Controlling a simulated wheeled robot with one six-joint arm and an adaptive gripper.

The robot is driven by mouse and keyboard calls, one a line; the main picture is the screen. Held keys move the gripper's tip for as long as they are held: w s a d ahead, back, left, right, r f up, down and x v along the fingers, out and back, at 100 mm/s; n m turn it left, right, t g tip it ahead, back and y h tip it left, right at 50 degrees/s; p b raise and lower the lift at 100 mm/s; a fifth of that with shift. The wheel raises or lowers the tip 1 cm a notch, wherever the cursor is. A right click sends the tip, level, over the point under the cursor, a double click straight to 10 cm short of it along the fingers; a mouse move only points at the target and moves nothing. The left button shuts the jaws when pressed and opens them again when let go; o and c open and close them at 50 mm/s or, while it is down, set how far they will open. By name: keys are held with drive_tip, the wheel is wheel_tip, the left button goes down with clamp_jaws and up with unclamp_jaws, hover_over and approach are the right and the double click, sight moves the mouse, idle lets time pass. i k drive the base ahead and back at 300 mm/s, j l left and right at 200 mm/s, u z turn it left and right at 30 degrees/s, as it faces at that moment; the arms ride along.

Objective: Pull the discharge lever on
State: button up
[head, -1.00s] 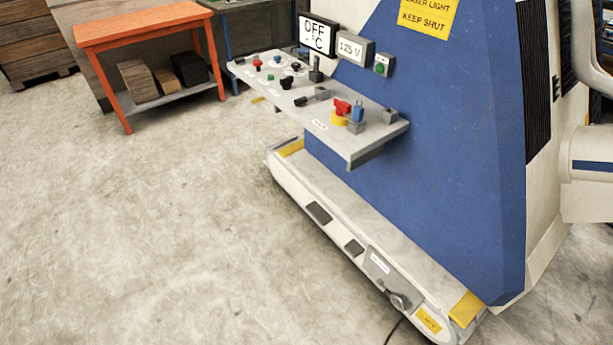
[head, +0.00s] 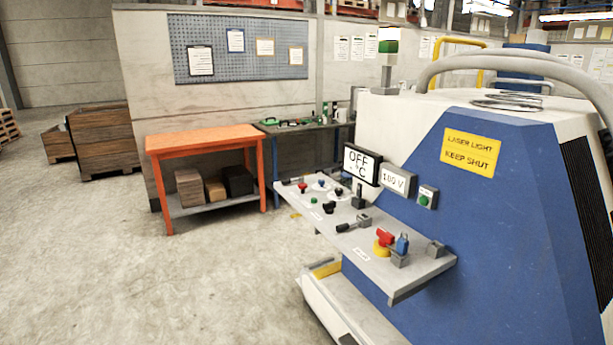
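A grey control shelf (head: 420,275) juts from the blue and white machine (head: 480,230). On it, a dark-handled lever (head: 350,226) lies low beside a small grey block. I cannot read which control is labelled as the discharge lever. Small red, blue, green and black knobs are at the far left end. My gripper is not in view.
One screen (head: 361,163) reads OFF °C; a smaller display (head: 397,182) seems to read 180 V. A green button box (head: 427,197) is beside them. An orange table (head: 205,140) stands behind at the left. The floor (head: 180,285) in front is clear.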

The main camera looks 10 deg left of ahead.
sight(300, 179)
drive_tip(key=i+j, duration=0.5)
drive_tip(key=i+j+u, duration=0.15)
drive_tip(key=i+j, duration=0.3)
drive_tip(key=i, duration=0.2)
drive_tip(key=i+j, duration=0.4)
drive_tip(key=i, duration=0.2)
